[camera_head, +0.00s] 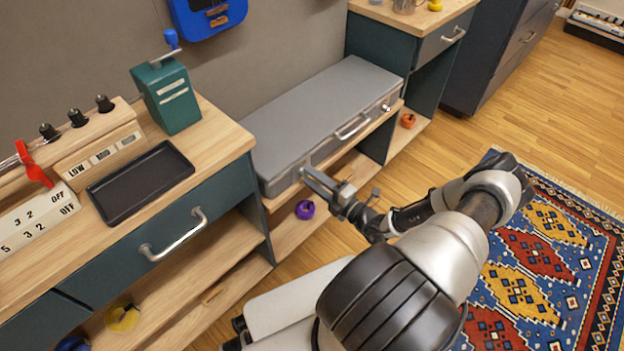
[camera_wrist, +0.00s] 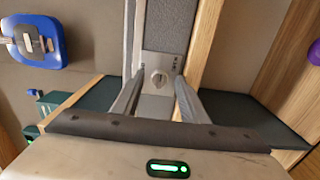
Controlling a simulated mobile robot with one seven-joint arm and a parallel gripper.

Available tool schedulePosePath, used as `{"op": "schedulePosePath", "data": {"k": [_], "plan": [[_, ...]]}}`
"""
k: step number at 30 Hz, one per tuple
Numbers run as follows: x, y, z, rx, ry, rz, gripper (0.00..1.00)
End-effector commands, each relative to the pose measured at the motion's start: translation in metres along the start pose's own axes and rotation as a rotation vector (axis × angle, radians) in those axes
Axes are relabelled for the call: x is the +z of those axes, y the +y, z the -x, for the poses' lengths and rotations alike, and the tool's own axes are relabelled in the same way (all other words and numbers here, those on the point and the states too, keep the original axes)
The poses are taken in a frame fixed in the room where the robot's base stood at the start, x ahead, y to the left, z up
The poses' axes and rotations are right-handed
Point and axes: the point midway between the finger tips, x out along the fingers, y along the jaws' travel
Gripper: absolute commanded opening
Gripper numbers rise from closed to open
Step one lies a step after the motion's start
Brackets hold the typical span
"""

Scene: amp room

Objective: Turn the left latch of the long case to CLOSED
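The long grey case (camera_head: 315,108) lies on a low wooden shelf between two teal cabinets, with a handle (camera_head: 352,128) on its front. Its right latch (camera_head: 386,107) shows at the far end of the front. The left latch is hidden behind my gripper (camera_head: 318,182) in the head view. In the wrist view a small round knob, the left latch (camera_wrist: 158,79), sits on a pale plate with small dark lettering that I cannot read. My gripper (camera_wrist: 159,90) is open, its two fingers on either side of the knob. I cannot tell whether they touch it.
A wooden bench (camera_head: 222,138) with a black tray (camera_head: 140,183) and a teal crank box (camera_head: 166,97) stands left of the case. A purple object (camera_head: 305,210) lies on the shelf below. A patterned rug (camera_head: 540,290) covers the floor at right.

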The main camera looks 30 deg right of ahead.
Motion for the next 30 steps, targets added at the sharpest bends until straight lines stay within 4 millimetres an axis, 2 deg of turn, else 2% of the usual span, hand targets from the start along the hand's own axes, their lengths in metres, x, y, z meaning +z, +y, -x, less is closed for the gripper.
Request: {"op": "schedulePosePath", "data": {"k": [10, 17, 30], "plan": [[0.0001, -0.0001, -0.0041, -0.001, 0.0, 0.001, 0.4], [0.0001, -0.0001, -0.004, -0.001, 0.0, 0.001, 0.01], [0.0003, 0.001, -0.0038, 0.0, 0.0, 0.09, 0.0]]}}
